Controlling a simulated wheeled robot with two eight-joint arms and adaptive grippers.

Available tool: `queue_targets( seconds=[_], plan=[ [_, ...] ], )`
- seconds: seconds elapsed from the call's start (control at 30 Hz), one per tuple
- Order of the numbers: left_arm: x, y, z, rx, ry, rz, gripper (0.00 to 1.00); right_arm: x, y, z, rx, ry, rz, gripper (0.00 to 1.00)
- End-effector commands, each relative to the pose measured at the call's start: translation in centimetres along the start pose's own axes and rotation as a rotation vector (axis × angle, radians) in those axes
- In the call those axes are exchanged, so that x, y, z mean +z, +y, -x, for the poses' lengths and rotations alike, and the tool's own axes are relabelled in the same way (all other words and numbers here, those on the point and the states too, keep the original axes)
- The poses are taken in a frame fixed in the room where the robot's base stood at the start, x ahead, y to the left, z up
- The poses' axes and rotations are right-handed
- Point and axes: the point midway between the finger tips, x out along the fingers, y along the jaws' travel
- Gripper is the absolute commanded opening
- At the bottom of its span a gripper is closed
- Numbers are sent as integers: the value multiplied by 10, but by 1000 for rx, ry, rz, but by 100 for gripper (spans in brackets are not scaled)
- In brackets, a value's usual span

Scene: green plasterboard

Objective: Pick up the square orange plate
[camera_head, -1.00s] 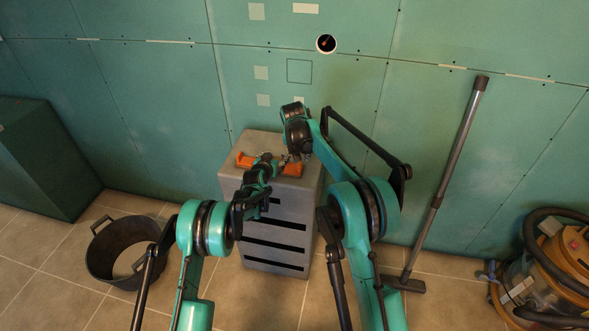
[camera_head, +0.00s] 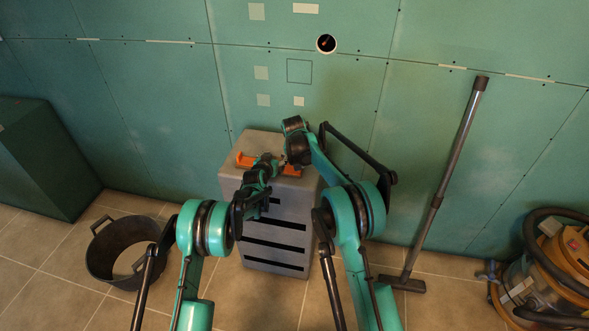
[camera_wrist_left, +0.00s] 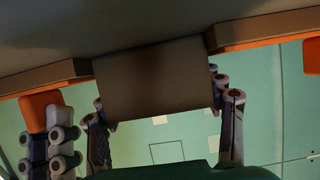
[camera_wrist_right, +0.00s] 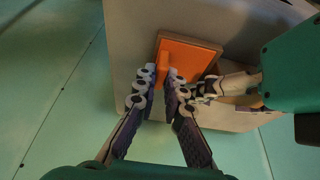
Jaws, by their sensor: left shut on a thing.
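A square orange plate (camera_wrist_right: 190,62) with a raised orange bar lies on the grey cabinet in the right wrist view. My right gripper (camera_wrist_right: 164,70) has its two fingers apart at this plate, on either side of the bar; contact is unclear. My left gripper (camera_wrist_left: 160,106) is shut on a grey-brown block (camera_wrist_left: 150,80), one finger at each side. Orange strips and an orange piece (camera_wrist_left: 45,108) show beside it. In the head view orange parts (camera_head: 243,159) show on both sides of my left gripper (camera_head: 272,160); the rest is hidden behind it.
The grey slotted cabinet (camera_head: 238,187) stands against the green wall. A black bucket (camera_head: 100,262) is on the floor to its left. A vacuum tube (camera_head: 455,150) leans on the wall at right, with an orange vacuum cleaner (camera_head: 560,260) beyond it.

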Motion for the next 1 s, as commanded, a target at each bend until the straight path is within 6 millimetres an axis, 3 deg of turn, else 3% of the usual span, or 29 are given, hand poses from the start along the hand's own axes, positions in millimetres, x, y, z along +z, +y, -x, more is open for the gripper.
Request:
queue_targets(
  seconds=[0.4,0.47,0.57,1.0],
  plan=[
    [0,0,0,0,-1,0,30,-3,0,7,0,0,0,0],
    [0,0,0,0,-1,0,30,4,-1,9,0,0,1,0],
    [0,0,0,0,-1,0,30,22,-1,17,-1,0,2,0],
    [0,0,0,0,-1,0,30,132,0,62,0,0,2,0]
  ],
)
